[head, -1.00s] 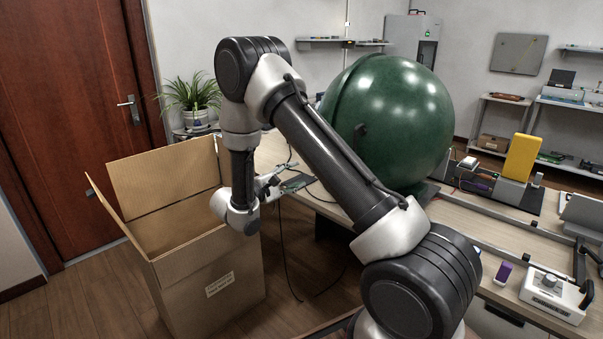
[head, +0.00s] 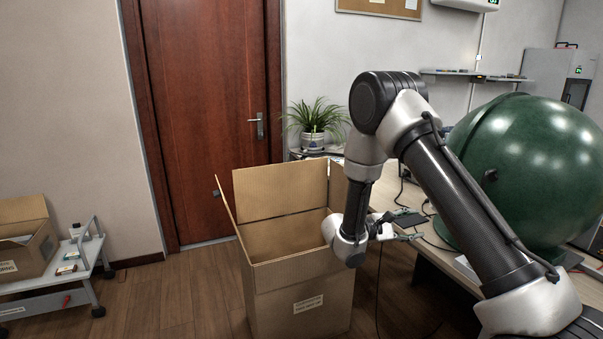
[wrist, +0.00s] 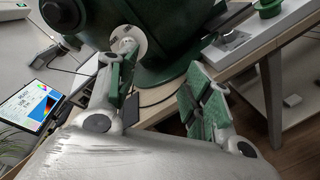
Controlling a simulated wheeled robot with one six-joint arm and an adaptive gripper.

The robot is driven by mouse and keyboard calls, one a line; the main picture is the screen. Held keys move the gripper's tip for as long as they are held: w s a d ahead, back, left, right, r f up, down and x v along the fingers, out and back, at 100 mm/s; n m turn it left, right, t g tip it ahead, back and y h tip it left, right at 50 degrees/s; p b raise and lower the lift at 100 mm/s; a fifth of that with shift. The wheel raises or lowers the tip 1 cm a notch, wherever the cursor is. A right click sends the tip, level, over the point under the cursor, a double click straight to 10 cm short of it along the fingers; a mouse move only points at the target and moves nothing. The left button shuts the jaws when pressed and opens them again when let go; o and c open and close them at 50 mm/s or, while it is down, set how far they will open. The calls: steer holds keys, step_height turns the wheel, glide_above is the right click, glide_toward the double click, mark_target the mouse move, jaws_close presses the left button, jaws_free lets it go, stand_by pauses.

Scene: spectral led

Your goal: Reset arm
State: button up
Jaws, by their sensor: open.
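My gripper (head: 408,228) is beyond the right rim of the cardboard box, near the left edge of the workbench. In the wrist view its two green-padded fingers (wrist: 160,100) stand apart with nothing held between them. Past the fingers, the dark green sphere's base and the bench edge show. My arm rises from the lower right of the head view, bends at the top and comes down to the wrist beside the box.
An open, tall cardboard box (head: 300,280) stands on the floor just left of my wrist. The large green sphere (head: 530,165) sits on the workbench (head: 432,258). A low white cart (head: 60,280) stands far left. A tablet-like screen (wrist: 30,107) shows left in the wrist view.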

steer(key=s+d+r+m+g+y, duration=0.2)
steer(key=s+g+y, duration=0.2)
steer(key=s, duration=0.5)
steer(key=s+d+r+m+g+y, duration=0.1)
steer(key=s+r+m+g+y, duration=0.15)
steer(key=s+g, duration=0.45)
steer(key=s+a+r+m+t+y, duration=0.3)
steer(key=s+r+m+t+y, duration=0.3)
steer(key=s+r, duration=1.1)
steer(key=shift+s+t+y, duration=0.25)
steer(key=shift+t+y, duration=1.7)
steer(key=shift+t, duration=0.65)
steer(key=shift+a, duration=0.1)
